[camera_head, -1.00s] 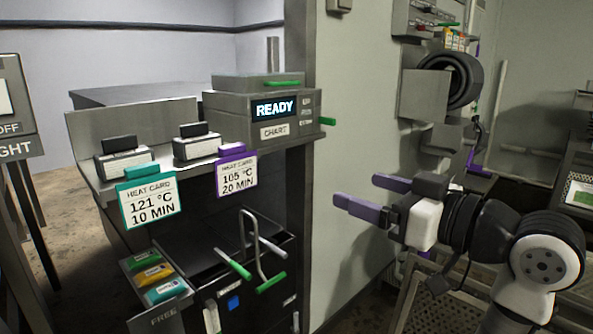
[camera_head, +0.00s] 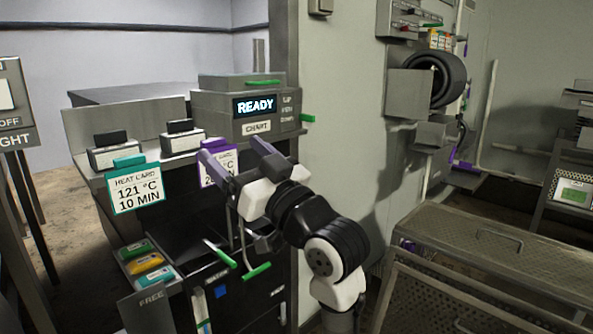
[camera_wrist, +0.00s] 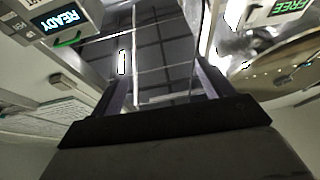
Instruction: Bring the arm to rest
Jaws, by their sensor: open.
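My gripper (camera_head: 232,155) is in the middle of the head view, raised in front of the control stand. Its two purple-grey fingers are apart with nothing between them. The fingers point up and to the left and partly cover the purple heat card (camera_head: 226,158). I cannot tell whether they touch it. In the wrist view my open fingers (camera_wrist: 160,85) frame the tiled ceiling, and nothing is held.
The control box (camera_head: 247,112) reads READY. A teal heat card (camera_head: 136,188) reads 121 °C 10 MIN. Green-handled hooks (camera_head: 257,271) hang below. A round port (camera_head: 440,80) is on the wall unit.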

